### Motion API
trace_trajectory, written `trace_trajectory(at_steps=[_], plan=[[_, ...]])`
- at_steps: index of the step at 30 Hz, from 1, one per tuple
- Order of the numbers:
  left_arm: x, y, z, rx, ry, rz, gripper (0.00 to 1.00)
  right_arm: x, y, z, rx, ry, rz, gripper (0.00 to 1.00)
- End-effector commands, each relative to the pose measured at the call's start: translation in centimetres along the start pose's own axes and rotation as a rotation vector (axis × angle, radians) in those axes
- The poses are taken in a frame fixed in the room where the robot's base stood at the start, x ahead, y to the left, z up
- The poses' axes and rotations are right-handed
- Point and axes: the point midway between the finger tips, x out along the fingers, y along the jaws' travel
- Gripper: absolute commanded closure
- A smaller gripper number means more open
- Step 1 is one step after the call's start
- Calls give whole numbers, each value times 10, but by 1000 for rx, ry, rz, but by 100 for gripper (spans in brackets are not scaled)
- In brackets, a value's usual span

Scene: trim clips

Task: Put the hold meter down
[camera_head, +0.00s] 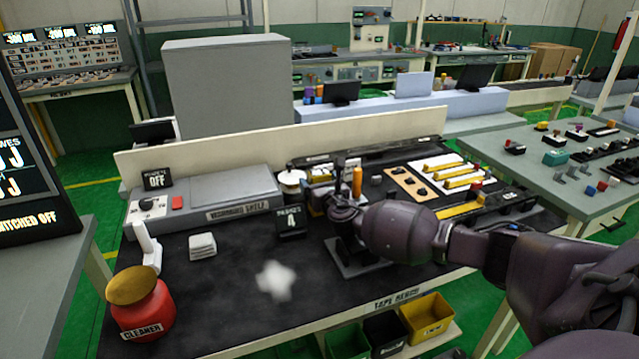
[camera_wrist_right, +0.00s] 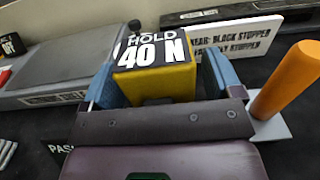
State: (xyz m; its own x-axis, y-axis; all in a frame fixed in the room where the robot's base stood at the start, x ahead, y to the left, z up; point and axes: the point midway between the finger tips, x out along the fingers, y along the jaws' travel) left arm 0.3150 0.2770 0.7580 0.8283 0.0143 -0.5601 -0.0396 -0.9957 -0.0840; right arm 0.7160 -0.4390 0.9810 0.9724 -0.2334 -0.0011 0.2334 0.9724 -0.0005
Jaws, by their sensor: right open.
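The hold meter is a yellow block (camera_wrist_right: 158,84) with a black top face reading "HOLD 40 N". In the right wrist view it stands between the blue fingers of my right gripper (camera_wrist_right: 157,80). The fingers are open, one on each side of the meter; I cannot tell whether either touches it. The meter's lower part is hidden by the gripper's body. In the head view my right gripper (camera_head: 340,192) is over the middle of the dark bench, behind a grey plate, and the meter is mostly hidden there. My left gripper is not in view.
An orange upright handle (camera_head: 357,182) stands close right of the gripper. A small black "PASSES 4" sign (camera_head: 291,221) stands to its left. A grey shelf box (camera_head: 232,192), white pads (camera_head: 203,246), a white cloth (camera_head: 276,280) and a red cleaner pot (camera_head: 142,308) are further left.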

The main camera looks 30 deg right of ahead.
Motion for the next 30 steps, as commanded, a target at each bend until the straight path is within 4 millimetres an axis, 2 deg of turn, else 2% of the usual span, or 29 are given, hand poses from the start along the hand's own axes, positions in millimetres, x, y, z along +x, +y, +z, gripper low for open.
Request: trace_trajectory(at_steps=[5,8,11,21,25,30], plan=[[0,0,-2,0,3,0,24,0,0,3,0,-1,0,15],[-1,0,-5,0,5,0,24,-7,0,4,0,0,1,15],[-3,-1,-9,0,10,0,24,-20,0,4,0,0,1,15],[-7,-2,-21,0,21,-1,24,-85,0,3,1,2,1,15],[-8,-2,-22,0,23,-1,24,-104,0,3,0,1,1,15],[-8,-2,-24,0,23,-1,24,-117,0,3,-1,0,0,15]])
